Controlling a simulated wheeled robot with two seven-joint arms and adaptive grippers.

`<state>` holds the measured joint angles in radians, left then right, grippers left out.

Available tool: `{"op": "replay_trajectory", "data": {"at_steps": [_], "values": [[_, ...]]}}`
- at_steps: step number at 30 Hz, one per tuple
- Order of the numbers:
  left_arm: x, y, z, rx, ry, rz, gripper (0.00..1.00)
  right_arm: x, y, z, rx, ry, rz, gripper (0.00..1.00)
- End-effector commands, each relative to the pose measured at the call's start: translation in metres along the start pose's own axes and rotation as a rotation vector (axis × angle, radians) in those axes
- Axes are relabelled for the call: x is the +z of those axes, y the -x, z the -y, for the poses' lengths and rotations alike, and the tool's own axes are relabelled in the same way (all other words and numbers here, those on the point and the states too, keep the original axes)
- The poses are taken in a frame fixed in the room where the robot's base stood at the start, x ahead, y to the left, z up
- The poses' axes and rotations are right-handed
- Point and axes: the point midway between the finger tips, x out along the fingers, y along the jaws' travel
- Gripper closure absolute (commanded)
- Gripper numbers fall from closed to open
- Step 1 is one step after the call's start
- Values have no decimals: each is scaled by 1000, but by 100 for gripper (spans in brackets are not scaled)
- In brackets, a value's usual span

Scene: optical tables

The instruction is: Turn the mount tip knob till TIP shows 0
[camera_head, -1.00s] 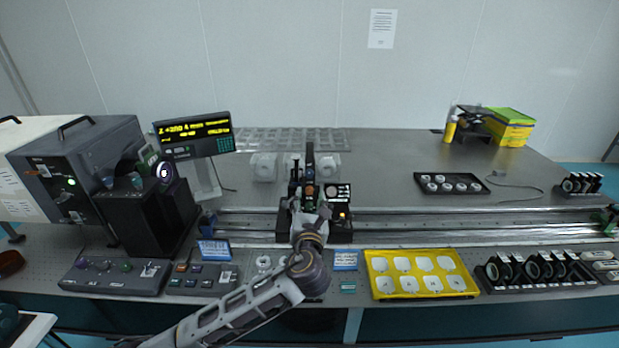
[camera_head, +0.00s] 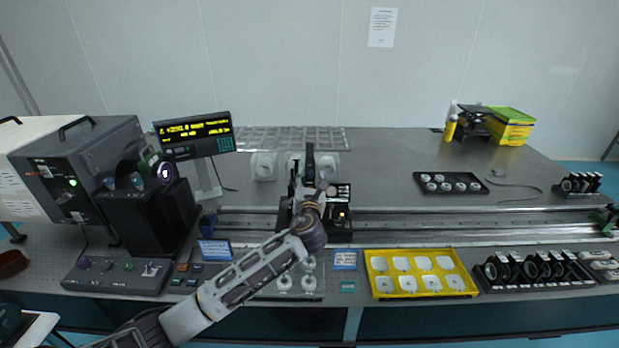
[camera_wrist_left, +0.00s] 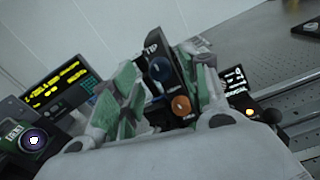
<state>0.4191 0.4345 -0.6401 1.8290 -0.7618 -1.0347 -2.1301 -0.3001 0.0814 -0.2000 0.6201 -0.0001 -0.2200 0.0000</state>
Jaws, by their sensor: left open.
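The mount (camera_wrist_left: 156,42), a black upright plate marked TIP, stands on the rail carriage in the middle of the table. In the left wrist view it carries a dark blue knob (camera_wrist_left: 161,69) and an orange knob (camera_wrist_left: 181,105). My left gripper (camera_wrist_left: 160,88) is open, its green-padded fingers on either side of the knobs; I cannot tell whether they touch. In the head view my left gripper (camera_head: 309,190) is at the mount and hides most of it. The readout display (camera_head: 193,134) shows yellow text, too small to read. My right gripper is not in view.
A dark optical instrument (camera_head: 150,215) stands at the left. A yellow tray (camera_head: 372,262) of white pieces and a rack of black rings (camera_head: 535,268) lie at the front right. The rail (camera_head: 430,222) runs across the table.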

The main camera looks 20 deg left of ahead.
Motion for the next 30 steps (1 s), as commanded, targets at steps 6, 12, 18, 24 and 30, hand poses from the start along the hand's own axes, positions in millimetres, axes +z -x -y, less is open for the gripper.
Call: {"op": "replay_trajectory", "data": {"at_steps": [6, 12, 18, 24, 30], "values": [[0, -13, 0, 0, 0, 0, 55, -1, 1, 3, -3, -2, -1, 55], [0, -16, 0, 0, 0, 0, 55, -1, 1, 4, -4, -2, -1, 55], [0, -16, 0, 0, 0, 0, 56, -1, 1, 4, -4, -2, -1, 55], [0, -16, 0, 0, 0, 0, 82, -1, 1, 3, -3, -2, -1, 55], [0, -16, 0, -1, 0, 0, 100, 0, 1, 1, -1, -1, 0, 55]]}}
